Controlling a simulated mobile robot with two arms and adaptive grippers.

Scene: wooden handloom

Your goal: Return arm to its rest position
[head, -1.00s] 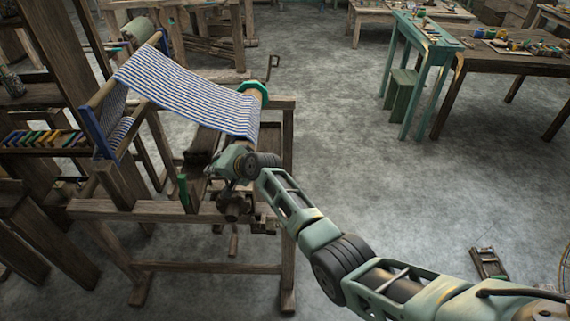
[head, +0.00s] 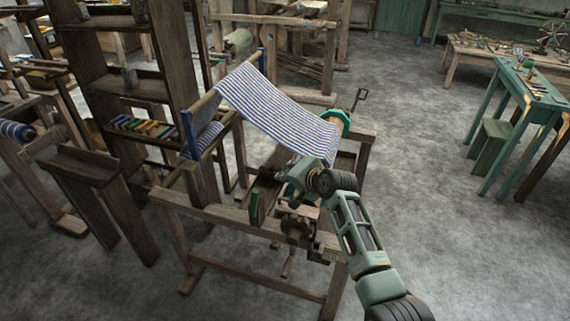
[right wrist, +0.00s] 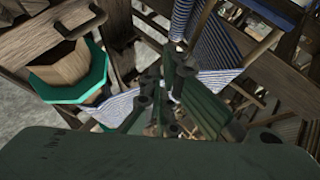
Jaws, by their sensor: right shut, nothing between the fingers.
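My right arm reaches in from the lower right of the head view to the wooden handloom (head: 225,217). My right gripper (head: 290,183) is at the loom's front, just below the near end of the blue-and-white striped cloth (head: 285,115). In the right wrist view its fingers (right wrist: 165,92) are together with nothing held, and the striped cloth (right wrist: 205,45) shows behind them. The cloth roller with its green octagonal end (head: 340,120) is to the gripper's upper right; it also shows at the left of the wrist view (right wrist: 75,75). Contact with the loom cannot be told. My left gripper is not in view.
A tall dark shelf (head: 165,70) stands left of the loom, with a row of coloured pieces (head: 150,127). A green table (head: 527,90) and green stool (head: 488,145) stand at the right. The grey floor (head: 430,160) right of the loom is open.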

